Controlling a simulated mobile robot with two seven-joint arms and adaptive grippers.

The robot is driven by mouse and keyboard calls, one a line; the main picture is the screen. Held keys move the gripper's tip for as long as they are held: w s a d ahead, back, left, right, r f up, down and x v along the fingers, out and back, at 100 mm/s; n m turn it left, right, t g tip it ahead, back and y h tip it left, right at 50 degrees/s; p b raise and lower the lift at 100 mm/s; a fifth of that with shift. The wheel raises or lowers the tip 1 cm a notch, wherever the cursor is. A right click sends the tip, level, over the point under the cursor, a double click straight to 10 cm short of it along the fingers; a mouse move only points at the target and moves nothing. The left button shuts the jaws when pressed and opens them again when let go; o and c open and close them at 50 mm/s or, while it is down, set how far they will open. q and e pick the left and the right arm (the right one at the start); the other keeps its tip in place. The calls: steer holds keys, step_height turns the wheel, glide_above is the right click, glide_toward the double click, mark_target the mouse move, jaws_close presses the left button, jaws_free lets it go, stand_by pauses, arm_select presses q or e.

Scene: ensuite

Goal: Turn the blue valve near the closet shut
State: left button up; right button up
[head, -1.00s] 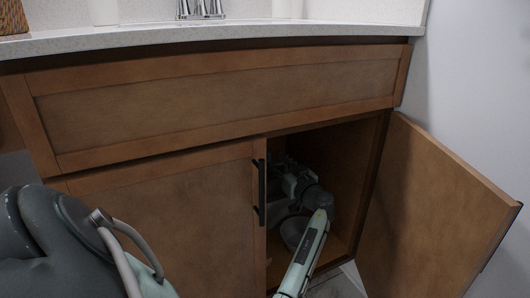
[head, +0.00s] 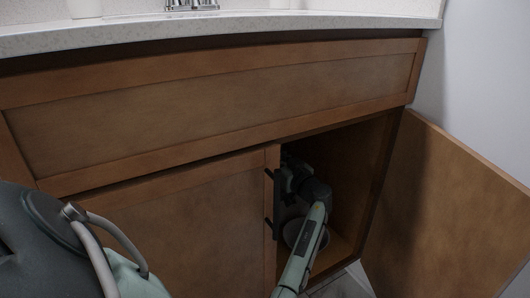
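The blue valve does not show in the head view. The closet is a brown wooden vanity cabinet (head: 200,110) with its right door (head: 445,215) swung open.
A black handle (head: 272,205) stands at the left door's edge, close to my arm. A grey rounded thing (head: 303,236) is low in the cabinet behind the arm. The pale countertop (head: 230,27) with a chrome faucet (head: 192,5) is above. A wall (head: 485,90) bounds the right.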

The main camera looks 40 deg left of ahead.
arm_select(q)
steer(key=shift+w+a, duration=0.1)
steer(key=shift+a, duration=0.15)
jaws_close()
stand_by(0.3)
